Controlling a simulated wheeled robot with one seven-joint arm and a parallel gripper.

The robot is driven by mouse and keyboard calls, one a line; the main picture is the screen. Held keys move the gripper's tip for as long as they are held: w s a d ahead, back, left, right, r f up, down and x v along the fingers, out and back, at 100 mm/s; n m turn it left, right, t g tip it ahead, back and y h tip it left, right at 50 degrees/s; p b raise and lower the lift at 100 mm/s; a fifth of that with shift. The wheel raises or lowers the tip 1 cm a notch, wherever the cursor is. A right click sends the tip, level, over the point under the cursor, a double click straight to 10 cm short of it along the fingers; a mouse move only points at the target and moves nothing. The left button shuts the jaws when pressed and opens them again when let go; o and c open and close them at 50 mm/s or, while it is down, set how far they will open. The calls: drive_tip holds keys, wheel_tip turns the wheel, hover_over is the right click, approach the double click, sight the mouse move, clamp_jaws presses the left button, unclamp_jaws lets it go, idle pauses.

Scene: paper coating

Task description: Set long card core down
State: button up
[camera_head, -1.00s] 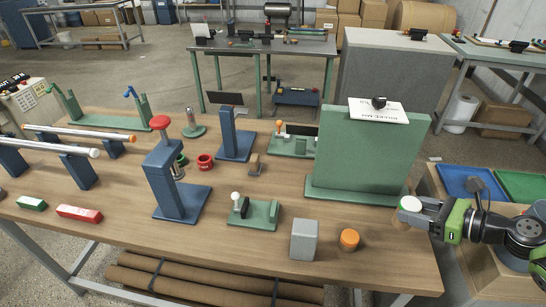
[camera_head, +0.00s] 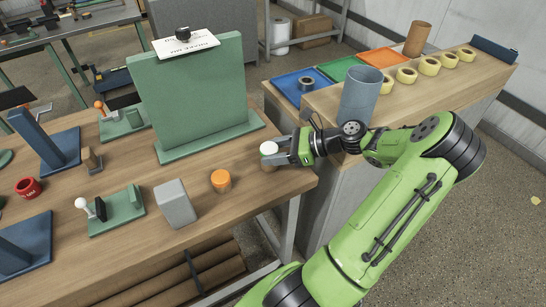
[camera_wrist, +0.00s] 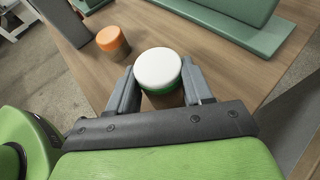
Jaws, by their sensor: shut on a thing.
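My gripper (camera_head: 279,156) is at the right end of the wooden table and is shut on a short white-topped cylinder (camera_head: 268,148). In the wrist view the cylinder (camera_wrist: 158,68) has a green band under its white top and sits between the two fingers (camera_wrist: 160,95). It is upright at or just above the table top; I cannot tell if it touches. A tall brown card tube (camera_head: 418,38) stands upright on the side bench, apart from my gripper. Brown card tubes (camera_head: 185,280) also lie under the table.
An orange-topped cylinder (camera_head: 221,181) and a grey block (camera_head: 175,204) stand left of my gripper. A green upright panel (camera_head: 190,90) is behind. The side bench (camera_head: 450,75) holds a blue-grey cylinder (camera_head: 360,97), several yellow rings and coloured trays. Bare table lies around the cylinder.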

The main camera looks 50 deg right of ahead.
drive_tip(key=o, duration=1)
drive_tip(key=shift+f, duration=0.1)
